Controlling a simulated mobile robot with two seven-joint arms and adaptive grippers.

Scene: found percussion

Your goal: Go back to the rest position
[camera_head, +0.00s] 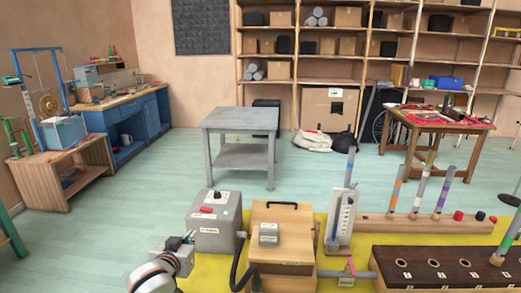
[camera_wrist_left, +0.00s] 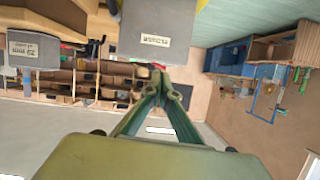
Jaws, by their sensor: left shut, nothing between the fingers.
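My left gripper (camera_head: 183,240) is low in the head view, left of the grey box. Its fingers are together with nothing between them. In the left wrist view my left gripper (camera_wrist_left: 158,78) shows its fingers converging to a closed tip. The grey box (camera_head: 214,218) with a red button and a dial stands on the yellow surface just right of the gripper. The grey box also shows at the top of the left wrist view (camera_wrist_left: 160,30). I cannot tell the exact gap between them. My right gripper is not in view.
A wooden box (camera_head: 282,240) with a black handle stands right of the grey box. Further right are a white gauge stand (camera_head: 340,220), a wooden rack (camera_head: 450,222) with upright tubes, and a dark perforated block (camera_head: 430,264). A grey table (camera_head: 241,122) stands beyond open floor.

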